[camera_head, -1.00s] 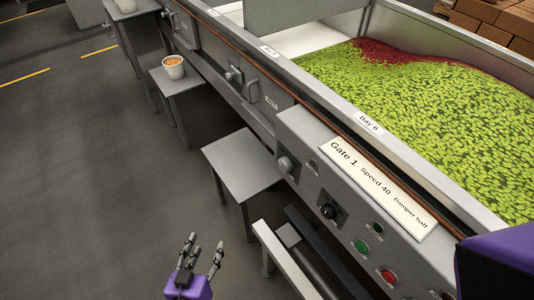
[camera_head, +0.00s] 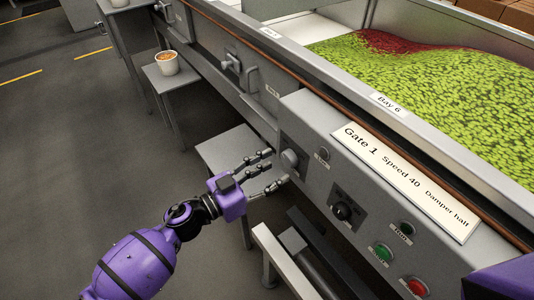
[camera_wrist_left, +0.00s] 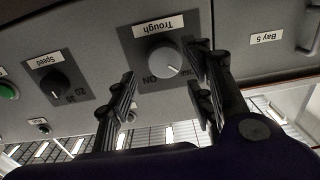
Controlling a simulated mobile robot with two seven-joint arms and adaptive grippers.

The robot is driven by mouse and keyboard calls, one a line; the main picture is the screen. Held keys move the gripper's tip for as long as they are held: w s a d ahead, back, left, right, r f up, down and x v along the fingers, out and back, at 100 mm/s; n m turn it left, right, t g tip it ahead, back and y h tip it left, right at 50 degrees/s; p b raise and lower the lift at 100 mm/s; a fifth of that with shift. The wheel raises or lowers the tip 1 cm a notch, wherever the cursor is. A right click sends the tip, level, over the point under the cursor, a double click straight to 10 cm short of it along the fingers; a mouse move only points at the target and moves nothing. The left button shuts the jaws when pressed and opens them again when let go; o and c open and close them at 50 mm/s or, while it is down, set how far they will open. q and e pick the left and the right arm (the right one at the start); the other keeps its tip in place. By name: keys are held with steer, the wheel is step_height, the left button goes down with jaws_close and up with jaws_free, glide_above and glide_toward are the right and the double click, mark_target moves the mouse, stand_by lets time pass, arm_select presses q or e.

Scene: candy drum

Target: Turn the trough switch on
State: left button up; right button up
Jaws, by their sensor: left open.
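The trough switch (camera_head: 289,160) is a round grey knob at the left end of the sloped grey control panel (camera_head: 318,190). In the left wrist view the knob (camera_wrist_left: 163,62) sits below its "Trough" label, its white pointer toward the lower right. "ON" is printed at its lower left; another mark at its right is partly covered by my finger. My left gripper (camera_head: 276,168) is open, its fingers pointing at the knob. In the left wrist view its fingers (camera_wrist_left: 164,66) stand on both sides of the knob; contact cannot be told. My right gripper is out of view.
A speed knob (camera_head: 341,211), a green button (camera_head: 382,252) and a red button (camera_head: 416,286) are further right on the panel. A grey stand (camera_head: 225,150) is below the panel. The trough above holds green and red candy (camera_head: 440,90). Floor is clear at left.

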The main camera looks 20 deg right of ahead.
mark_target(288, 163)
arm_select(q)
steer(key=shift+x, duration=1.9)
steer(key=c, duration=1)
steer(key=shift+c, duration=0.2)
